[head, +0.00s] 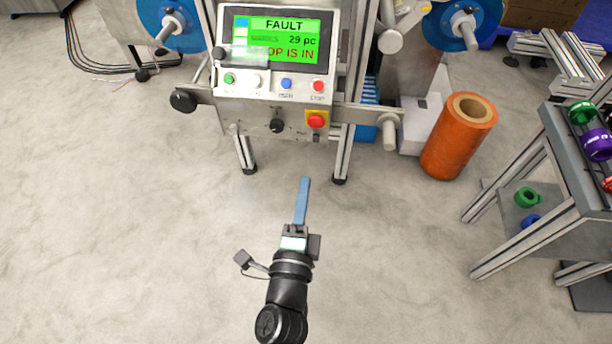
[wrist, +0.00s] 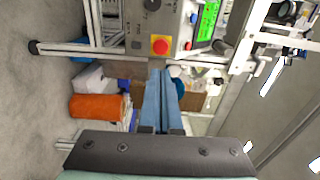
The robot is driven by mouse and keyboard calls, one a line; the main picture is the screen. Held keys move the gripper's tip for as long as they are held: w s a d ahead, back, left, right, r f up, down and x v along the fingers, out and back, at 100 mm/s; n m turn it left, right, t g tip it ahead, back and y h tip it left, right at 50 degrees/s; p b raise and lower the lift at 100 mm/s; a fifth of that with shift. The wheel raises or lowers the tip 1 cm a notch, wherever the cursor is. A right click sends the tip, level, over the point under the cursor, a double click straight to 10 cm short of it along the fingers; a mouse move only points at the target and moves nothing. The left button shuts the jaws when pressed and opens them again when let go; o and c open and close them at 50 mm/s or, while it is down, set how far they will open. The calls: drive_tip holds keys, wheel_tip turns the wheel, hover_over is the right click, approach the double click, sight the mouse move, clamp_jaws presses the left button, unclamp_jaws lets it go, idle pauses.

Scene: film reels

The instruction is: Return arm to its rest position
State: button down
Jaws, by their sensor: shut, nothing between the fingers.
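My gripper (head: 303,202) reaches forward over the bare floor in front of the machine in the head view. Its long blue fingers are shut together with nothing between them. In the wrist view the shut fingers (wrist: 161,100) point towards the machine, whose picture is turned sideways there. The machine's control panel (head: 276,52) has a green screen reading FAULT and "29 pc", with the start of the red line partly hidden by glare. The red stop button (head: 317,120) on its yellow plate is beyond my fingertips, apart from them.
An orange roll (head: 459,138) stands on the floor right of the machine beside a white box (head: 418,125). A metal rack (head: 552,215) with coloured reels is at the right. Blue reels (head: 172,22) flank the panel. The floor at left and front is clear.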

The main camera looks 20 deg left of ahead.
drive_tip(key=shift+s, duration=0.1)
idle(0.5)
drive_tip(key=w+d+r+n+t+y+p, duration=0.1)
drive_tip(key=w+r+n+t+p, duration=0.15)
drive_tip(key=r, duration=1.05)
drive_tip(key=w+d+r+n+t+p, duration=0.15)
drive_tip(key=r+n, duration=0.25)
drive_tip(key=r, duration=0.9)
drive_tip(key=w+d+r+n+t+y+p, duration=0.1)
drive_tip(key=w+r+n+p, duration=0.25)
drive_tip(key=r, duration=0.95)
drive_tip(key=s+d+r+n+t+h+p, duration=0.2)
drive_tip(key=s+d+r, duration=0.2)
drive_tip(key=r, duration=0.6)
drive_tip(key=s+d+r+n+t+h+p, duration=0.1)
drive_tip(key=s+d+r+h+p, duration=0.2)
drive_tip(key=r, duration=0.7)
drive_tip(key=s+d+r+n+t+h+p, duration=0.15)
drive_tip(key=s+d+r, duration=0.3)
drive_tip(key=r, duration=0.55)
wheel_tip(320, 180, up, 36)
drive_tip(key=a+p, duration=0.1)
drive_tip(key=p, duration=3.4)
drive_tip(key=shift+p, duration=0.35)
